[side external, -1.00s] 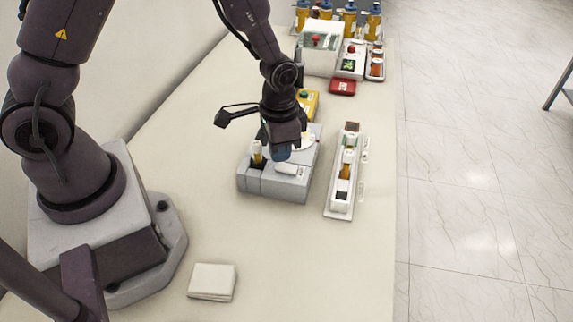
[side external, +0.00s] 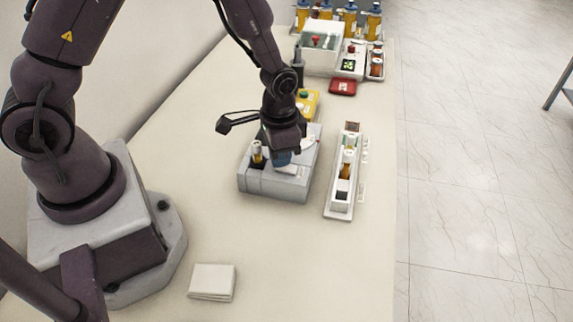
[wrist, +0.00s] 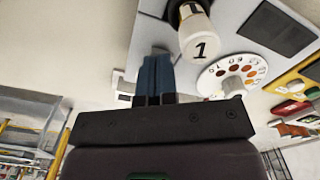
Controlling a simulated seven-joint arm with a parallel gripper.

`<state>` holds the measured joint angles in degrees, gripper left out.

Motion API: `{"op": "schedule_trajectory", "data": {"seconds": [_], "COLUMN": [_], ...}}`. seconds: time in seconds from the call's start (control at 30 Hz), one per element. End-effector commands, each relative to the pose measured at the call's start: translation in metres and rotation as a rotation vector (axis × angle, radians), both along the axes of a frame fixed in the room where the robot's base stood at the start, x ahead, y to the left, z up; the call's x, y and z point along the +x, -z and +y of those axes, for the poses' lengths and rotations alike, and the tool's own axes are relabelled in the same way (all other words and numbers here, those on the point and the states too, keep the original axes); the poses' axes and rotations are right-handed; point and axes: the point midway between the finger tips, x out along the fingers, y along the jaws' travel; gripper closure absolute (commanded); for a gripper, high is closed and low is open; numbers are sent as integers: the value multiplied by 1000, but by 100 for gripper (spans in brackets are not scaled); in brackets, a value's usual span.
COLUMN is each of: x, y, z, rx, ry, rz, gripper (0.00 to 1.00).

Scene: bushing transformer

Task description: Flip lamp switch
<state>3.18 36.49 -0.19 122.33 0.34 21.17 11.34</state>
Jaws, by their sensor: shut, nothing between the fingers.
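A grey box device (side external: 262,186) stands on the table under my gripper; its top face shows in the wrist view (wrist: 232,22). A white part (side external: 288,169) sits by the box's front top edge, just beside my fingertips. In the wrist view a small white part (wrist: 122,92) shows left of the fingers, partly hidden by them; I cannot tell for sure that it is the lamp switch. My gripper (side external: 281,159) is shut and empty, its blue fingers together (wrist: 156,72). It is low over the box; contact cannot be told.
A vial rack (side external: 343,180) lies right of the box. A yellow device (side external: 307,103) is behind. A white pad (side external: 212,282) lies in front; table around it is clear.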

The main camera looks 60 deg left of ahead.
Motion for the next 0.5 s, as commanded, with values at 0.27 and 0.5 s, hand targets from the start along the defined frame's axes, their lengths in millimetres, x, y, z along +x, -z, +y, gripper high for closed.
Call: {"op": "schedule_trajectory", "data": {"seconds": [0.27,0.5], "x": [0,0], "y": [5,4], "z": [0,0], "rx": [0,0], "ry": [0,0], "rz": [1,0], "gripper": [100,100]}}
